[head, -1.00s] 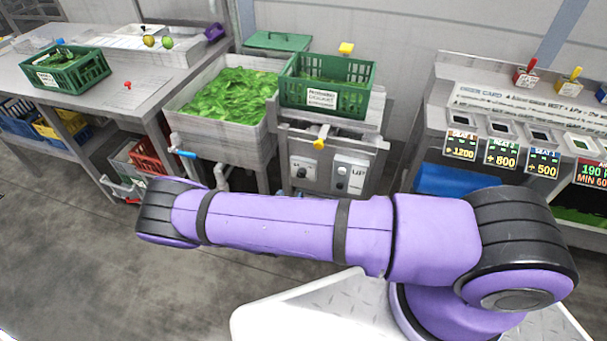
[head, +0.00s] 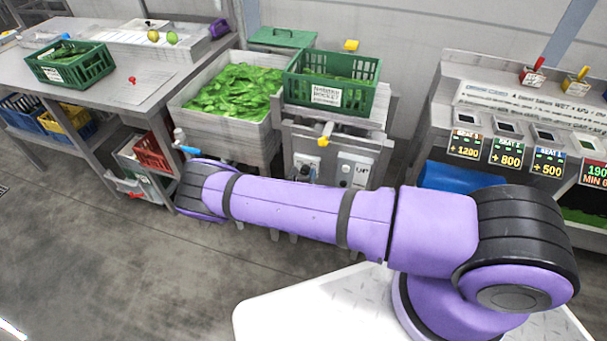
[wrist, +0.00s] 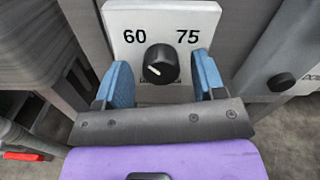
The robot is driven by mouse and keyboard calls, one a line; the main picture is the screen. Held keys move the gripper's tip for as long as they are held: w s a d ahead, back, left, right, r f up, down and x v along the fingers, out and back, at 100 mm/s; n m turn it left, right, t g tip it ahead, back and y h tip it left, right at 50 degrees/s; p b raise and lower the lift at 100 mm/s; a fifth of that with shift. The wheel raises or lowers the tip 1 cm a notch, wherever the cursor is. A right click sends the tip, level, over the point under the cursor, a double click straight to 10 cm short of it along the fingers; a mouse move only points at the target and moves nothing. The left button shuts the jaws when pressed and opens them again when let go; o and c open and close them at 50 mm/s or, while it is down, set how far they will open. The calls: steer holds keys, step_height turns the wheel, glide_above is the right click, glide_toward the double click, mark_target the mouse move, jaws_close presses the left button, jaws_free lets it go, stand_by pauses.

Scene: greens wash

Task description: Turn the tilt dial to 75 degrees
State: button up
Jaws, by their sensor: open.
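The tilt dial (wrist: 160,63) is a round black knob on a white plate (wrist: 190,17) marked 60 at left and 75 at right. A short pale mark shows on the left part of its face, on the side of the 60. My gripper (wrist: 163,75) is open in the wrist view, with one blue finger to the left of the knob and one to the right. Gaps show between the fingers and the knob, so it is not gripped. In the head view the plate (head: 307,163) is small and the gripper cannot be made out clearly.
A white UP panel (head: 356,170) is right of the dial plate. A black knob (wrist: 281,82) also shows at right in the wrist view. Above the panels stand a yellow handle (head: 326,131) and a green crate (head: 361,94). A sink of greens (head: 190,118) is at left.

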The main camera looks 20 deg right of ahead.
steer(key=shift+w, duration=0.1)
steer(key=c, duration=0.9)
steer(key=shift+m, duration=0.3)
steer(key=m, duration=0.3)
steer(key=shift+d+m, duration=0.1)
steer(key=shift+m, duration=0.3)
steer(key=m, duration=0.4)
steer(key=shift+m, duration=0.3)
steer(key=m, duration=0.4)
steer(key=shift+f, duration=0.1)
steer(key=m, duration=0.4)
steer(key=shift+m, duration=0.6)
